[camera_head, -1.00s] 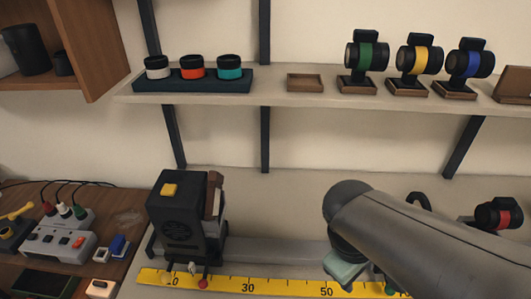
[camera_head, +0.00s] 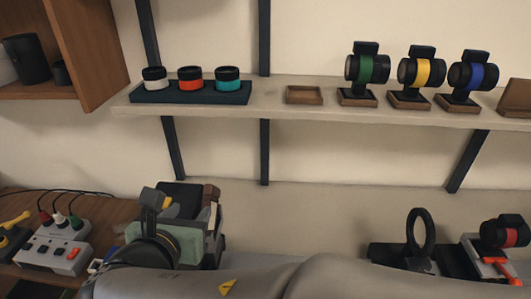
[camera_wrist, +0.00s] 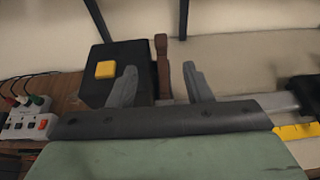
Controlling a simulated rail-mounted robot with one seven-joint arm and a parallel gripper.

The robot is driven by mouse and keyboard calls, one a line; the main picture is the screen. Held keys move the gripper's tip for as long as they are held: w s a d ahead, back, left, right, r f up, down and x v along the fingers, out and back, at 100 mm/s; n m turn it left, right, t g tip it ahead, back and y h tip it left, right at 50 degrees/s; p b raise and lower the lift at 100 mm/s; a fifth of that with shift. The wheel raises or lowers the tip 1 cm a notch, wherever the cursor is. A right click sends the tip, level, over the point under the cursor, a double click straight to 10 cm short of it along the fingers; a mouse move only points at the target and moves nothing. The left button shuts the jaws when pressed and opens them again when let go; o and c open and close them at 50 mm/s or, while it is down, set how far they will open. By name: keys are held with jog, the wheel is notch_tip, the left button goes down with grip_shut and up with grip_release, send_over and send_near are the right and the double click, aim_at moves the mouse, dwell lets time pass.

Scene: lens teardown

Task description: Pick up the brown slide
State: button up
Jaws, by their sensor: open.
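The brown slide (camera_wrist: 162,66) stands upright against the right side of a black boxy device with a yellow button (camera_wrist: 106,69). In the wrist view it shows between my two grey fingers, with one finger to its left and one to its right. My gripper (camera_wrist: 160,88) is open and empty; whether the fingers reach level with the slide I cannot tell. The slide's lower part is hidden behind my gripper's body. In the head view only the slide's top (camera_head: 211,192) shows, behind my gripper (camera_head: 182,215).
A grey socket box (camera_head: 52,252) with plugs stands on the wooden bench at the left. A shelf (camera_head: 275,112) above holds coloured rings and lenses. A black ring stand (camera_head: 420,232) and a red-banded lens (camera_head: 503,232) are at the right. My arm hides the yellow ruler in the head view.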

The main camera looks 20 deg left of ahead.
aim_at(207, 194)
jog(key=p+x, duration=0.1)
jog(key=x, duration=0.8)
jog(key=shift+w+f, duration=0.15)
jog(key=shift+f, duration=0.15)
grip_shut()
